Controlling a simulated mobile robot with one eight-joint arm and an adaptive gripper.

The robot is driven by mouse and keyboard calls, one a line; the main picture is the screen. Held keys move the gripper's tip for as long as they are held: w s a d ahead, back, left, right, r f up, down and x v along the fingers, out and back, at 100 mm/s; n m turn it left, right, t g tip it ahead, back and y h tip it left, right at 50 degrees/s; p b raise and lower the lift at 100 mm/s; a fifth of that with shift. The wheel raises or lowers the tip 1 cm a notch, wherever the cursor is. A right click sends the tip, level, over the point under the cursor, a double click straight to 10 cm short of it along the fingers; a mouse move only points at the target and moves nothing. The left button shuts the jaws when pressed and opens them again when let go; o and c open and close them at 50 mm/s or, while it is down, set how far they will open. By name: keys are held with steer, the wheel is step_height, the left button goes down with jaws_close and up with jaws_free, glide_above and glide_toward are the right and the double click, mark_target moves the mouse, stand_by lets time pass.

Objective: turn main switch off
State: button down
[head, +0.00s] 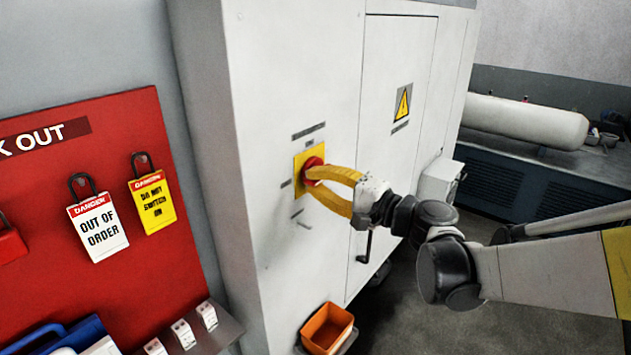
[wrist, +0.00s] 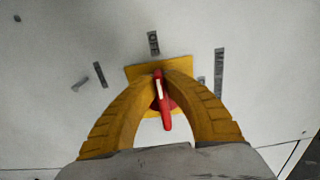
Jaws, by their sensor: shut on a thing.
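The main switch is a red rotary handle (head: 313,165) on a yellow square plate (head: 303,153), fixed to the side of a light grey cabinet. In the wrist view the red handle (wrist: 161,100) carries a white line along its grip and points roughly up and down in the picture, slightly tilted. The yellow plate (wrist: 135,72) is partly hidden behind my fingers. My gripper (head: 318,178) has yellow fingers closed on the handle from both sides. In the wrist view the fingertips (wrist: 162,77) meet around the handle's upper part.
Dark labels (wrist: 154,43) surround the plate; their text is too blurred to read. A red lockout board (head: 95,220) with danger tags stands at left. An orange bin (head: 327,328) sits below the switch. A cabinet door (head: 395,120) with a warning sign is to the right.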

stand_by(0.3)
steer(key=c, duration=1.5)
jaws_free()
steer(key=shift+o, duration=0.2)
steer(key=v, duration=1.2)
